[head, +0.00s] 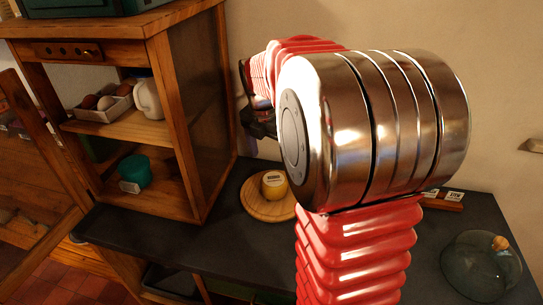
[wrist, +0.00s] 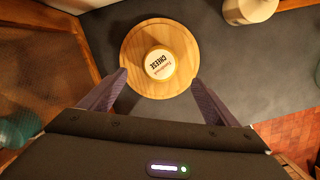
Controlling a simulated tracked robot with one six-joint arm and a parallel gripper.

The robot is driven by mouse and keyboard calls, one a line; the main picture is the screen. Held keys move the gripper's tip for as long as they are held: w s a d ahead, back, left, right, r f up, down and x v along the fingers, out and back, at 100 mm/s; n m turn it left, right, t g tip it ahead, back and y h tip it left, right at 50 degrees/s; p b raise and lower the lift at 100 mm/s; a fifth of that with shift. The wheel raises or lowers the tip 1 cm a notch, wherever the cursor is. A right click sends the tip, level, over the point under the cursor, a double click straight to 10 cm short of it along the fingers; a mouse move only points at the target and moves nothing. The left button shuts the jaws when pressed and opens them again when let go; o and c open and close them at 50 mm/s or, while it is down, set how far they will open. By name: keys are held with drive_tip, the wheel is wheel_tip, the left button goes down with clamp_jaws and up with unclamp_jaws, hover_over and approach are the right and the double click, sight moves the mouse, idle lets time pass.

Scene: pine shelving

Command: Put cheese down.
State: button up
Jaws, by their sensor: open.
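The cheese (wrist: 160,63) is a small round yellow piece with a white label reading "CHEESE". It sits on a round wooden board (wrist: 136,39) on the dark counter, and also shows in the head view (head: 273,184) on the board (head: 262,208). My gripper (wrist: 158,80) is open in the wrist view, its two dark fingers spread apart on either side of the board's near part. The cheese is beyond the fingertips and nothing is seen held. In the head view my arm hides most of the gripper and part of the board.
A pine cabinet (head: 190,110) with an open door stands left, holding a white jug (head: 148,98), an egg tray (head: 104,108) and a teal container (head: 134,172). A glass dome (head: 480,266) sits at the right of the dark counter (head: 235,250). A cream container (wrist: 248,10) stands behind the board.

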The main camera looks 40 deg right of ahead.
drive_tip(key=s+a+r+m+t+y, duration=0.1)
drive_tip(key=s+a+r+m+t, duration=0.1)
drive_tip(key=s+a+m, duration=0.6)
drive_tip(key=s+a+r+m+t, duration=0.2)
drive_tip(key=s+a+m+t, duration=0.1)
drive_tip(key=s+a+m, duration=0.6)
drive_tip(key=shift+s+a+m+y, duration=0.2)
drive_tip(key=shift+a+m+y, duration=0.2)
drive_tip(key=shift+a+m, duration=1.9)
drive_tip(key=shift+d+r, duration=0.1)
